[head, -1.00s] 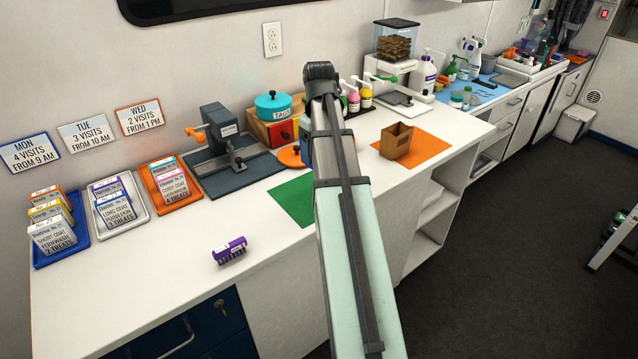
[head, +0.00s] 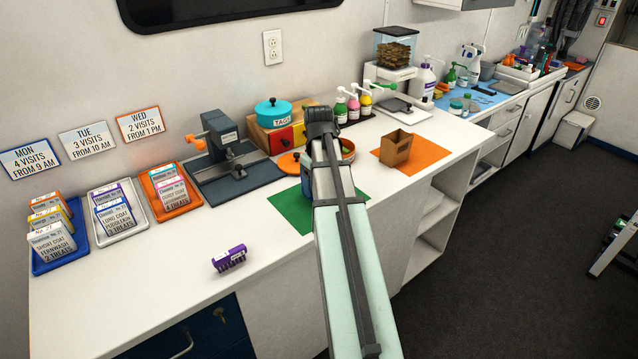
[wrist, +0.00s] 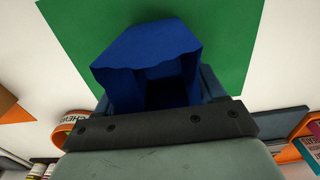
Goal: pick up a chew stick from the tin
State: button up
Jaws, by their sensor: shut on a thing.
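The orange-rimmed tin (head: 348,150) stands behind my arm in the head view, partly hidden by it. Its curved side with lettering (wrist: 72,132) shows at the left of the wrist view. I cannot make out a chew stick in it. My gripper (wrist: 160,90) is shut on a blue open-topped bag (wrist: 145,50) with a jagged rim, over the green mat (wrist: 225,30). In the head view my arm hides most of the gripper and bag. I cannot tell whether the bag touches the mat.
A brown bag (head: 395,147) stands on an orange mat (head: 430,157) to the right. A purple block (head: 229,258) lies near the front. A grey press (head: 222,145) and card trays stand left. The front counter is mostly clear.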

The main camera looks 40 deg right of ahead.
jog(key=shift+f, duration=0.15)
jog(key=o, duration=1.1)
notch_tip(320, 180, up, 12)
jog(key=shift+f, duration=0.1)
jog(key=shift+r, duration=0.3)
jog(key=c, duration=1.5)
